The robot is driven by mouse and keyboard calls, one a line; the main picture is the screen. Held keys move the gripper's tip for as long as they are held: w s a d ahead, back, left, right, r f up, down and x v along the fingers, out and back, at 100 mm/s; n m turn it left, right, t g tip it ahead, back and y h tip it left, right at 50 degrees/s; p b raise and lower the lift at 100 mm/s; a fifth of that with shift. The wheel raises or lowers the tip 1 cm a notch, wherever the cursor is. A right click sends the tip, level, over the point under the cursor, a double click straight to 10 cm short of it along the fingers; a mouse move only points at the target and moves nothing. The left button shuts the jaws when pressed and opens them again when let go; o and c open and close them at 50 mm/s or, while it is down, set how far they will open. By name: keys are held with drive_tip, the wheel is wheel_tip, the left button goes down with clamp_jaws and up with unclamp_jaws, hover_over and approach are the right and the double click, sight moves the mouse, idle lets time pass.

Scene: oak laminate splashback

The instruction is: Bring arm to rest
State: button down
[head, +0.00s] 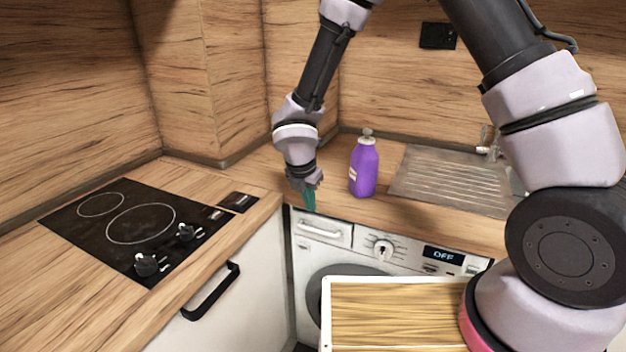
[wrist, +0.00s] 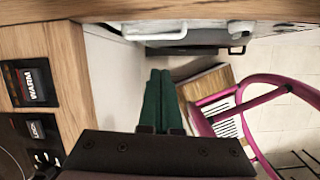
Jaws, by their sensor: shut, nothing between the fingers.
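My arm reaches from the right over the counter in the head view. My gripper (head: 309,199) hangs pointing down near the counter's front edge, just left of the purple bottle. In the wrist view my gripper (wrist: 160,75) shows as two green fingers lying together, shut and empty. The fingers look apart from the counter and the washing machine front.
A purple bottle (head: 364,168) stands on the counter beside my gripper. A metal sink (head: 450,182) is behind right. A black hob (head: 125,228) lies left. A washing machine (head: 340,240) sits below. A pink chair (wrist: 205,118) shows in the wrist view.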

drive_tip(key=w+d+r+m, duration=0.1)
drive_tip(key=d+r+m, duration=1.65)
drive_tip(key=r, duration=0.55)
drive_tip(key=s+d+r+m+t+y, duration=0.3)
drive_tip(key=s+d+r+m, duration=0.7)
drive_tip(key=s+r+m, duration=0.3)
drive_tip(key=s+m, duration=0.1)
drive_tip(key=m, duration=0.2)
drive_tip(key=shift+s+d+r+m+t, duration=0.2)
drive_tip(key=shift+s+m+t, duration=0.05)
drive_tip(key=shift+m+t, duration=0.15)
